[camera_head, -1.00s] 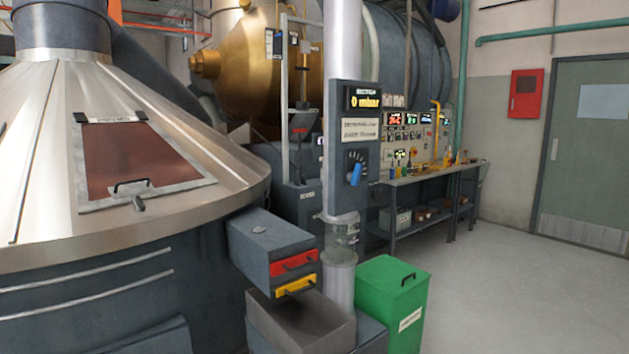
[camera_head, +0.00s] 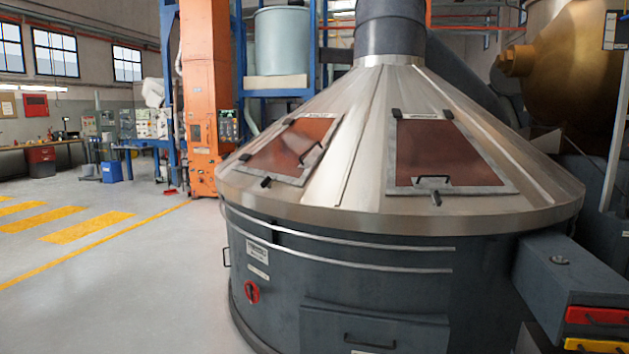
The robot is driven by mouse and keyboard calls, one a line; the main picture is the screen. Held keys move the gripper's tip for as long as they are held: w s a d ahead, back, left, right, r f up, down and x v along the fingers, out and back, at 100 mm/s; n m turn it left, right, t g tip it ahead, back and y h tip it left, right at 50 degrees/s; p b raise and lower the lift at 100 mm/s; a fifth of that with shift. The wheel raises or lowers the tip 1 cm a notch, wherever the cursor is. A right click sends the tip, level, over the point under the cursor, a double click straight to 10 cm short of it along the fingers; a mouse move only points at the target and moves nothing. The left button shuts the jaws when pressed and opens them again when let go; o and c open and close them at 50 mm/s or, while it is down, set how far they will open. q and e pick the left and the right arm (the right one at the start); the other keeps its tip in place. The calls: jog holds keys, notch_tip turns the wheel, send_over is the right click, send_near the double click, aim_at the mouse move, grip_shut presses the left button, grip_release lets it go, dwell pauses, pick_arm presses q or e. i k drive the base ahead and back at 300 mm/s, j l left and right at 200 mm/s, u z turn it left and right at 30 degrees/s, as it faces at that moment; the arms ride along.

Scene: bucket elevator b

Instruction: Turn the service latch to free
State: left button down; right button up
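No part is clearly readable as the service latch. A tall orange column, perhaps the bucket elevator (camera_head: 207,85), stands left of centre in the background, with a small display panel (camera_head: 228,125) on its right side; any latch on it is too small to tell. A red round handle (camera_head: 251,292) sits on the dark lower wall of the large cone-topped vessel (camera_head: 380,262). Two reddish hatches (camera_head: 447,153) on the cone have dark handles at their lower edges. Neither of my grippers is in view.
The vessel fills the centre and right. A dark box with red and yellow drawers (camera_head: 598,316) juts out at lower right. Open grey floor (camera_head: 150,280) with yellow markings lies at left. A workbench, a blue bin (camera_head: 112,171) and cabinets stand far left.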

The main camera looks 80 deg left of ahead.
aim_at(267, 181)
jog(key=u, duration=2.95)
jog(key=i+z, duration=0.1)
jog(key=z, duration=0.55)
jog(key=i+j+z, duration=0.35)
jog(key=j, duration=0.2)
jog(key=i+j+z, duration=0.35)
jog(key=j, duration=0.3)
jog(key=i+j+z, duration=0.2)
jog(key=j, duration=0.15)
jog(key=i+j+z, duration=0.15)
jog(key=j, duration=0.2)
